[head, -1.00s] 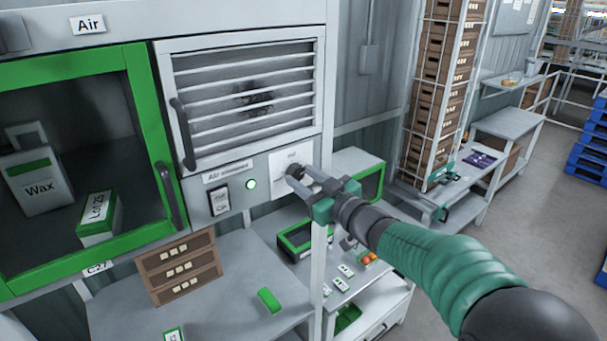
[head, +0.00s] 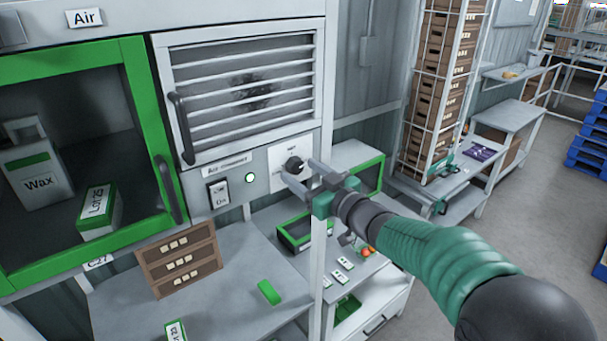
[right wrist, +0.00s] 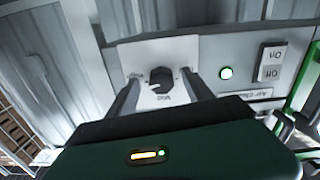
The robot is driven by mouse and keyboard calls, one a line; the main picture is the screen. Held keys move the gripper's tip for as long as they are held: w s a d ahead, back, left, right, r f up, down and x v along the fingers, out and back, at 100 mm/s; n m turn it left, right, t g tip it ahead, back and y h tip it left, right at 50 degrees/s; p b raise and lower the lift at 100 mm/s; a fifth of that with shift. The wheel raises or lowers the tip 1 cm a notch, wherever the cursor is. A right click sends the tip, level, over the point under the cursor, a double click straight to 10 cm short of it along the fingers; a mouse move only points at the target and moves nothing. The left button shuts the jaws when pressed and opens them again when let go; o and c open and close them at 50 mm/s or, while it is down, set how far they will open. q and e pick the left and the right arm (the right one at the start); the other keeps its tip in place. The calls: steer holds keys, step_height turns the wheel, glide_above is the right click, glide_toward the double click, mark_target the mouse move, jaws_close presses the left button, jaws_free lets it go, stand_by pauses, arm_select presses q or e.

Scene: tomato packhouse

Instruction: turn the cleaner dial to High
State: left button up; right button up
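The cleaner dial (head: 294,165) is a dark round knob on a white plate (head: 277,162), low on the right of the grey air cabinet. Small lettering on the plate is too small to read in the head view. My right gripper (head: 298,170) is at the dial with its fingers apart. In the right wrist view the dial (right wrist: 161,80) shows between the two fingers (right wrist: 160,88), with a visible gap on each side. That view is upside down, and the dial's pointer setting cannot be read surely. My left gripper is not in view.
Left of the dial are a lit green lamp (head: 250,178) and an On switch (head: 218,193). A louvred door (head: 240,95) with a handle is above. Below, a bench (head: 235,250) bears brown crates (head: 180,262) and a green block (head: 269,292). A post stands under the gripper.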

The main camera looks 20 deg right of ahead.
steer(key=shift+s+r, duration=0.1)
steer(key=b+v, duration=0.5)
steer(key=v, duration=1.1)
steer(key=shift+s+d+f+b, duration=0.2)
steer(key=shift+b, duration=0.2)
